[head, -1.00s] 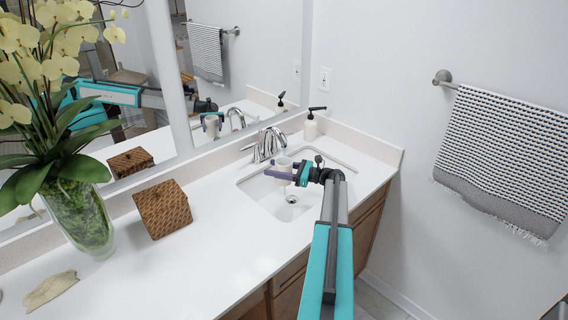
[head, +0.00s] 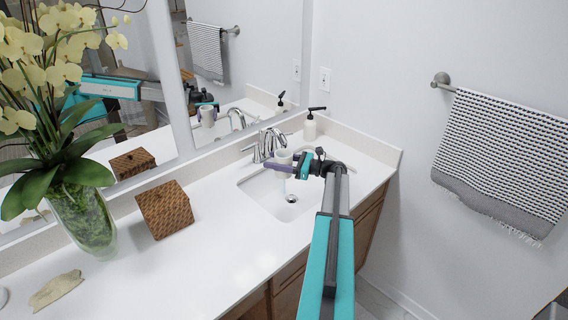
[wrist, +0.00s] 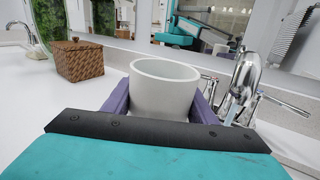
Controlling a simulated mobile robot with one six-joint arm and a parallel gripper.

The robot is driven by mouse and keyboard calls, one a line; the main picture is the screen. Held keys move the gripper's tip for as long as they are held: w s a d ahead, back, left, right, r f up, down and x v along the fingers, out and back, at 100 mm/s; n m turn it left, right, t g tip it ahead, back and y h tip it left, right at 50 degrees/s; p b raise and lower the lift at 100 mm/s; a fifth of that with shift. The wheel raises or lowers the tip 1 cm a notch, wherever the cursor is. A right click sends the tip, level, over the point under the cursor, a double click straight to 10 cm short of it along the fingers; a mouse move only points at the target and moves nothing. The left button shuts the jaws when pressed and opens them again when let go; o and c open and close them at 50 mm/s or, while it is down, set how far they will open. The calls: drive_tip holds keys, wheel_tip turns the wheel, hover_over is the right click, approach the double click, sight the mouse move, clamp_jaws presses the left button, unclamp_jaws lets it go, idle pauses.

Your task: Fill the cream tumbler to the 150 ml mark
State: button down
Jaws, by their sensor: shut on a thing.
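The cream tumbler (head: 284,157) is upright in my gripper (head: 282,168), above the sink basin and close to the faucet (head: 268,144). In the wrist view the tumbler (wrist: 165,88) stands between the two purple fingers (wrist: 162,103), with its rim up. The water level and any 150 ml mark are not visible. In the wrist view the faucet (wrist: 243,82) is just right of the tumbler.
The sink basin (head: 262,200) is set in the white counter (head: 200,235). A soap dispenser (head: 310,127) stands behind it at the back corner. A woven box (head: 165,209) and a vase of orchids (head: 83,215) are on the left. The mirror is behind the counter.

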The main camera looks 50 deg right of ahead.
drive_tip(key=shift+s+a+r+p, duration=0.15)
drive_tip(key=shift+r+p, duration=0.1)
drive_tip(key=shift+r, duration=0.35)
drive_tip(key=shift+s+a+r+p, duration=0.2)
drive_tip(key=shift+r+p, duration=0.1)
drive_tip(key=shift+r, duration=0.3)
drive_tip(key=shift+s+a+r+p, duration=0.15)
drive_tip(key=shift+r+p, duration=0.1)
drive_tip(key=shift+r, duration=0.35)
